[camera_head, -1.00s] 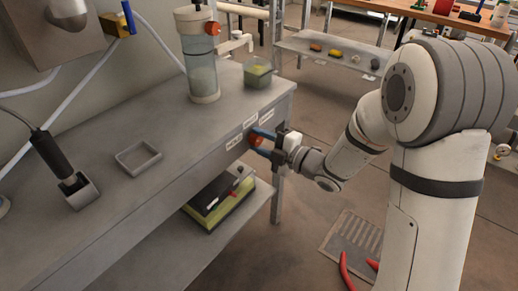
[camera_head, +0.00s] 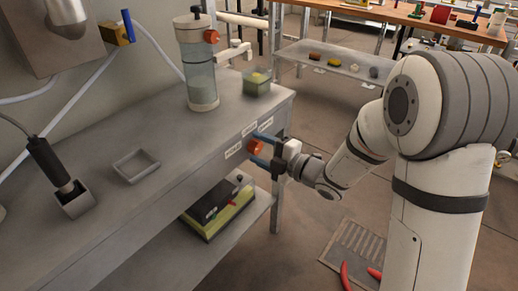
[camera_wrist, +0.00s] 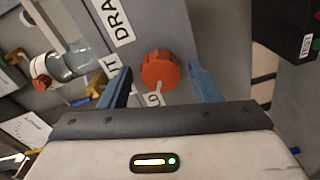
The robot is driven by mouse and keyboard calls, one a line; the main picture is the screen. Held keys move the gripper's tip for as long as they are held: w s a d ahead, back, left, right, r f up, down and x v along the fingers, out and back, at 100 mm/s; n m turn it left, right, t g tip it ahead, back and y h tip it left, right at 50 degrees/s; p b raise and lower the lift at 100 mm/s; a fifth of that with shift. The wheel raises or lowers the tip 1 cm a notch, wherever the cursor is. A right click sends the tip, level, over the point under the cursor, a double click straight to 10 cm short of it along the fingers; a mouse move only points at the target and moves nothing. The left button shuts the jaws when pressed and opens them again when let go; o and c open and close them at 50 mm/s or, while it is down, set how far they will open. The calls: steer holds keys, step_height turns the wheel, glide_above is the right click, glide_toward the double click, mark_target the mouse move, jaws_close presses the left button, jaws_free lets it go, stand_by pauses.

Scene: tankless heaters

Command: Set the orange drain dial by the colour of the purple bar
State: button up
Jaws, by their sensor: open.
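The orange drain dial (camera_head: 255,147) sits on the front face of the grey bench, below a row of white labels. In the wrist view the dial (camera_wrist: 160,70) shows between the two blue fingers, with a pale pointer or stem at its lower edge. My gripper (camera_head: 259,148) is open, with one finger on each side of the dial. I cannot tell whether the fingers touch it. One label (camera_wrist: 112,18) reads "DRA", cut off by the frame; others are partly hidden. I cannot make out a purple bar in these views.
A clear cylinder (camera_head: 201,85) with an orange knob stands on the bench, near a small clear box (camera_head: 257,83). A grey tray (camera_head: 137,166) lies to the left. A black-and-yellow box (camera_head: 220,203) sits on the lower shelf. A floor grate (camera_head: 350,245) lies below my arm.

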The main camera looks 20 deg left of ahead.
steer(key=p+v, duration=0.1)
steer(key=v, duration=0.6)
steer(key=shift+s+d, duration=0.15)
steer(key=shift+d, duration=0.25)
steer(key=shift+c, duration=0.4)
